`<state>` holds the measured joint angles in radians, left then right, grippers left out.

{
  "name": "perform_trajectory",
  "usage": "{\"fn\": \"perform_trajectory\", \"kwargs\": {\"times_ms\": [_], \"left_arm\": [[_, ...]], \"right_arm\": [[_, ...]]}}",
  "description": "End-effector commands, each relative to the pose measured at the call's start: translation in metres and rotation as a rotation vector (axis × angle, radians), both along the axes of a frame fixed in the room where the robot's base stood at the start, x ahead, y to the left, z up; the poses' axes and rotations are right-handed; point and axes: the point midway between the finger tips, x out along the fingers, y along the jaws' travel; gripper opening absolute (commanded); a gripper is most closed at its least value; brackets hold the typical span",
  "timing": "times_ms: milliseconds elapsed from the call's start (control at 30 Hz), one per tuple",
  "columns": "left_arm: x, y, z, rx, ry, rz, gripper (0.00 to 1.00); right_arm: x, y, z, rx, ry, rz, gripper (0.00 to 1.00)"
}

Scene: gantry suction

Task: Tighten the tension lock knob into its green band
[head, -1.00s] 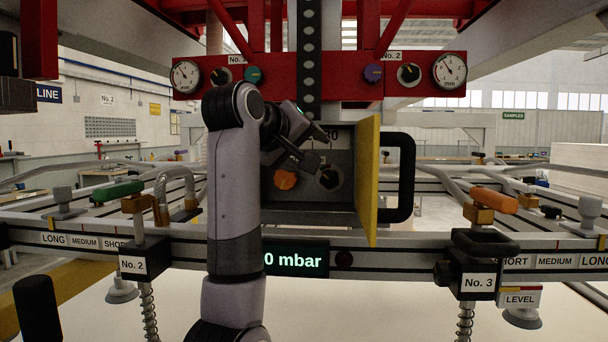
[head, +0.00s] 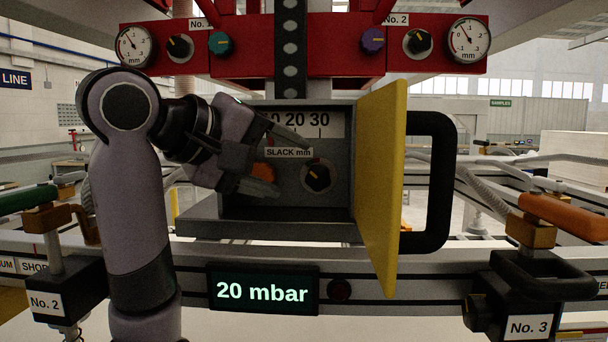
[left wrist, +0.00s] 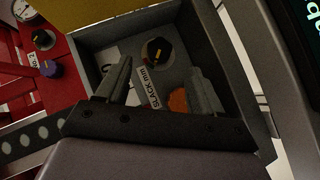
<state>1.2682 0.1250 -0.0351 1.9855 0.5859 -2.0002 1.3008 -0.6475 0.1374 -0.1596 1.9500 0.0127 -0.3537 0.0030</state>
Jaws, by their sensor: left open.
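An open grey box (head: 340,228) holds a black knob (head: 318,176) with an orange pointer and an orange knob (head: 264,171), under a "SLACK mm" label and a number scale. I cannot tell which knob is the tension lock; no green band can be made out. My left gripper (head: 290,168) is open in front of the box, its fingers partly covering the orange knob. In the left wrist view, the black knob (left wrist: 157,52) shows beyond the space between the open fingers (left wrist: 160,68), and the orange knob (left wrist: 178,101) is closer to one finger. My right gripper is out of view.
The box's yellow door (head: 382,190) stands open on the right, with a black handle (head: 436,185) beyond it. A red beam (head: 250,58) with dials and knobs runs above. Below is a "20 mbar" display (head: 262,290). A clamp labelled No. 3 (head: 525,290) stands at right.

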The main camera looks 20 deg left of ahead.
Motion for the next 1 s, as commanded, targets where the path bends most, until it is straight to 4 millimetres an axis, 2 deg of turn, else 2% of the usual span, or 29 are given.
{"fn": "perform_trajectory", "kwargs": {"times_ms": [333, 500, 633, 1000], "left_arm": [[0.018, -0.01, -0.01, -0.003, 0.004, -0.004, 0.67], [0.043, -0.019, -0.019, 0.002, 0.007, 0.0, 0.67], [0.054, -0.024, -0.023, 0.001, 0.004, 0.0, 0.67], [0.059, -0.027, -0.026, 0.001, 0.002, 0.001, 0.67]], "right_arm": [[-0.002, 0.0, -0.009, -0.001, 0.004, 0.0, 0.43], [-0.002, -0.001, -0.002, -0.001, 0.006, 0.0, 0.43], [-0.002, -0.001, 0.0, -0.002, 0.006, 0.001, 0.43], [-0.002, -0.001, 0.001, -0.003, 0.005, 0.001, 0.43]]}}
